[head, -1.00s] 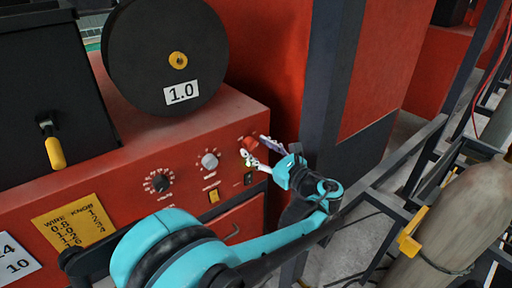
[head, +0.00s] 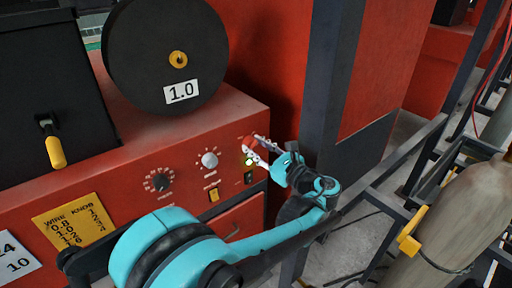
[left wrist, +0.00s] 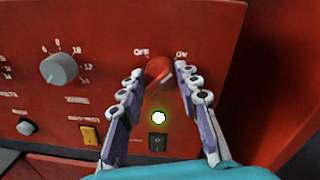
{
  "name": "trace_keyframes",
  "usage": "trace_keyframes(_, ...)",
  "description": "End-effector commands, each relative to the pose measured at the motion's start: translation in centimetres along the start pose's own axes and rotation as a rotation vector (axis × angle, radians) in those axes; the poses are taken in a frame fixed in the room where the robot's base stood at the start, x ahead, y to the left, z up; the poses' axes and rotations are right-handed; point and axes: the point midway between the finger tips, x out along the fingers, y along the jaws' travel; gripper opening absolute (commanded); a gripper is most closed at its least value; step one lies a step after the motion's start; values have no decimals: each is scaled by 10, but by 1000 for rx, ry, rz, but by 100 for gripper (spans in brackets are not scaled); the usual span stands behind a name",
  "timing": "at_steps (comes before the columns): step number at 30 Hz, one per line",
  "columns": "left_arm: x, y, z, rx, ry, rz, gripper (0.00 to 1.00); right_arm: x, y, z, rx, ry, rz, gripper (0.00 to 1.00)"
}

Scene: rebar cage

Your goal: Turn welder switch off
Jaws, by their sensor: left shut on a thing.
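The red welder switch (left wrist: 158,70) is a round knob on the red front panel (left wrist: 215,25). The labels OFF and ON stand above it, left and right. Its grip looks slanted, upper end toward ON. My left gripper (left wrist: 158,82) has one finger on each side of the knob and is shut on it. In the head view the gripper (head: 256,147) is at the panel's right end and partly hides the switch (head: 250,141). A bright green-white lamp (left wrist: 158,117) glows below the knob. My right gripper is not in view.
A black rocker switch (left wrist: 158,142), a yellow button (left wrist: 90,135) and grey dial (left wrist: 59,69) sit nearby on the panel. A black wire spool (head: 165,55) stands on the welder.

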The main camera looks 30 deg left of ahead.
Motion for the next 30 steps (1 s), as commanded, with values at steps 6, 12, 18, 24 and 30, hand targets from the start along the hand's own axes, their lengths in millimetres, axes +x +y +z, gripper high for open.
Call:
trace_keyframes(6,0,0,1,-140,7,1,4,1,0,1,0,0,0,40)
trace_keyframes(12,0,0,1,-323,18,3,4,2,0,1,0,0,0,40)
trace_keyframes(18,0,1,1,-513,28,5,4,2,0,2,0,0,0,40)
trace_keyframes(24,0,2,1,-703,38,7,4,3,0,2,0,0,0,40)
trace_keyframes(30,0,2,1,-892,49,10,4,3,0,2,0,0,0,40)
